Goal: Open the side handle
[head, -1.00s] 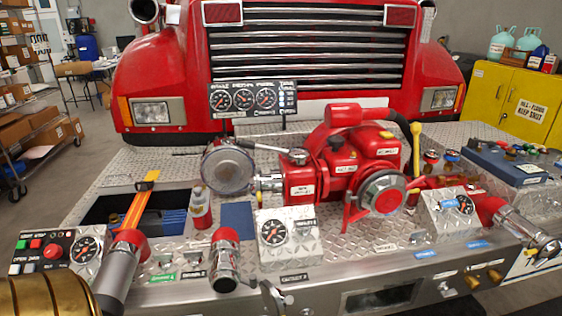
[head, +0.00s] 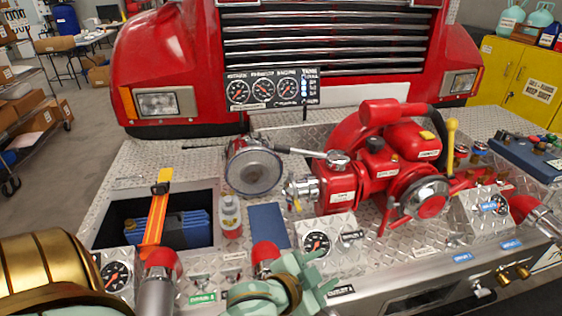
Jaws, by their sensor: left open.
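The red pump (head: 372,165) stands on the diamond-plate bumper, right of the middle in the head view. A silver lever (head: 300,152) with a dark tip reaches left from a cap on top of it. A silver outlet fitting (head: 298,190) with a small yellow part sticks out of its left side. A yellow-topped handle (head: 450,140) stands upright at its right. I cannot tell which one is the side handle. My left gripper (head: 320,277), pale green, is open and empty at the front edge, below the gauge box and apart from the pump. My right gripper is not in view.
An open bay (head: 115,225) with an orange strap (head: 156,215) is at left.

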